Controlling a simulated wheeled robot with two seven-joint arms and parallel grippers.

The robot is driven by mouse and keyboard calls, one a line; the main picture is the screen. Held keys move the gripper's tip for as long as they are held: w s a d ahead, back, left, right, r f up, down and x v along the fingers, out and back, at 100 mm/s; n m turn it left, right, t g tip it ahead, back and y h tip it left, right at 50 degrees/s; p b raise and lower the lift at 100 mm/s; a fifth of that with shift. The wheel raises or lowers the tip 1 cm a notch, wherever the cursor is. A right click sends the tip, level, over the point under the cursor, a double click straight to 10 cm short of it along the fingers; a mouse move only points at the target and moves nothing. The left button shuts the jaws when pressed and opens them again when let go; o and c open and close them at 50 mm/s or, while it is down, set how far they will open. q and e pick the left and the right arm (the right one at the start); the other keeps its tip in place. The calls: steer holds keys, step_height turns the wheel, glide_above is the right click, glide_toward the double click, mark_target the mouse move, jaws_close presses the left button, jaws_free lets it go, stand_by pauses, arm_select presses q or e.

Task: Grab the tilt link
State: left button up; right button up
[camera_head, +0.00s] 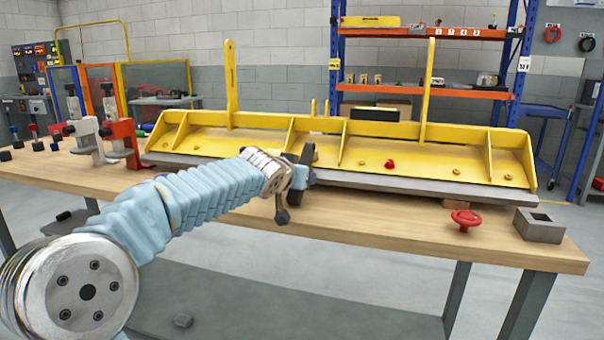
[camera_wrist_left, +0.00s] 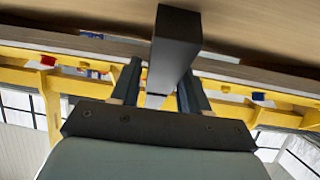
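A dark grey square bar (camera_wrist_left: 176,45), which looks like the tilt link, shows in the left wrist view between the two fingers of my left gripper (camera_wrist_left: 160,88). The fingers stand apart. A gap shows between the left-hand finger and the bar; contact on the other side cannot be told. In the head view my left gripper (camera_head: 303,168) is at the front edge of the yellow carrier (camera_head: 350,150), near its middle. The bar cannot be told apart from the dark gripper there. My right gripper is not in view.
The carrier stands on a wooden table (camera_head: 420,225). A red knob (camera_head: 466,219) and a grey block with a square hole (camera_head: 541,226) lie at the right. Clamps (camera_head: 92,140) stand at the left. The table front between gripper and knob is clear.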

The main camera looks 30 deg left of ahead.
arm_select(q)
steer(key=shift+r, duration=0.1)
jaws_close()
